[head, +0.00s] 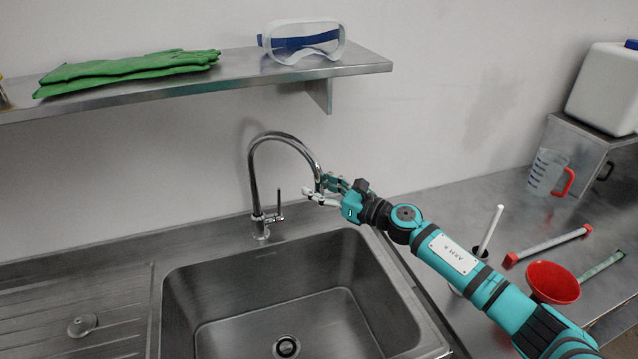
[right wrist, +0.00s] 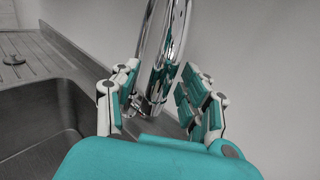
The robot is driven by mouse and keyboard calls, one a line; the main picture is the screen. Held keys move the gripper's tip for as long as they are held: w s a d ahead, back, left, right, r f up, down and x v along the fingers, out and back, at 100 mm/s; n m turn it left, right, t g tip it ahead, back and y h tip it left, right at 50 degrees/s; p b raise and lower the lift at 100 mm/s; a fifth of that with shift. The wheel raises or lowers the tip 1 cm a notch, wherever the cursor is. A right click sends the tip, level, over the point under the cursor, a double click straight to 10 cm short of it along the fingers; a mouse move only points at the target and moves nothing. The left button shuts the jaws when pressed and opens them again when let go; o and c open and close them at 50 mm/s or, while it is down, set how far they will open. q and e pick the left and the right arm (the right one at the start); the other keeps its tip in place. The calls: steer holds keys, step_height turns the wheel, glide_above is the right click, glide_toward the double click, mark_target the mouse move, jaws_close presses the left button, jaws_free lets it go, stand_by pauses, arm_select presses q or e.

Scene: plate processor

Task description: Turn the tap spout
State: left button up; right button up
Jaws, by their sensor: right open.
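The chrome tap spout (head: 283,137) arches up from its base behind the sink and curves down on the right. A small lever (head: 279,203) stands at the right of the tap base. My right gripper (head: 322,189) is at the lower end of the spout, its fingers on either side of it. In the right wrist view, the spout (right wrist: 164,35) comes down between the two open fingers of my right gripper (right wrist: 160,95). A gap shows at the right finger; whether the left finger touches the spout I cannot tell. My left gripper is not in view.
The steel sink basin (head: 385,285) lies below the tap. A shelf (head: 225,78) above holds green gloves (head: 130,70) and goggles (head: 303,41). At right are a red funnel (head: 552,282), a measuring jug (head: 546,172) and a white canister (head: 606,90).

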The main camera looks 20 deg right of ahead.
jaws_close()
stand_by(0.3)
